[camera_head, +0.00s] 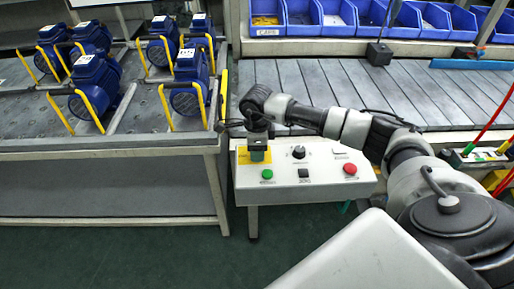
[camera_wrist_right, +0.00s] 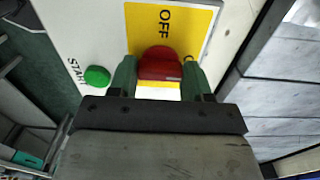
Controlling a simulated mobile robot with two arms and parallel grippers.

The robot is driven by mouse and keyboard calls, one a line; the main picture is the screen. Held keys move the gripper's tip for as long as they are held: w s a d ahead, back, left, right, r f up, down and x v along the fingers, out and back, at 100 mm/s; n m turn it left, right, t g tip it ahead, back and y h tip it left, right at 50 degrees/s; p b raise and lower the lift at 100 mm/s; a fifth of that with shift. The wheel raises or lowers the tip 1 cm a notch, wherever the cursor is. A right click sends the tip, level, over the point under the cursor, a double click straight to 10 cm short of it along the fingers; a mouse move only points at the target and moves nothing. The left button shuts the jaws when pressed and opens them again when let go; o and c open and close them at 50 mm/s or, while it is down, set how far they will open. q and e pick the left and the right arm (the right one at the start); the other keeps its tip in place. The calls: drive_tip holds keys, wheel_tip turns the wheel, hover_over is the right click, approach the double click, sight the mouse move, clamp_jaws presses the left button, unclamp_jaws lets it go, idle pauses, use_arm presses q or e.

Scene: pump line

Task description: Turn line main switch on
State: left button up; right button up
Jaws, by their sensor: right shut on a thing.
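The main switch is a red rotary knob (camera_wrist_right: 158,62) on a yellow plate (camera_wrist_right: 196,28) marked OFF. The plate is on a grey-white control box (camera_head: 325,180), where its yellow edge shows in the head view (camera_head: 241,182). My right gripper (camera_head: 258,155) reaches down over the plate and hides the knob in the head view. In the right wrist view its green fingers stand on both sides of the knob, shut on it. The knob's exact angle is hard to read. My left gripper is not in view.
Blue pumps (camera_head: 95,75) stand on a rack at left. Blue bins (camera_head: 338,18) line the back of a slatted conveyor (camera_head: 340,85).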

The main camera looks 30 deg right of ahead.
drive_tip(key=o, duration=0.9)
drive_tip(key=shift+r, duration=0.15)
wheel_tip(320, 180, up, 11)
drive_tip(key=shift+f+b, duration=0.2)
drive_tip(key=shift+b, duration=0.15)
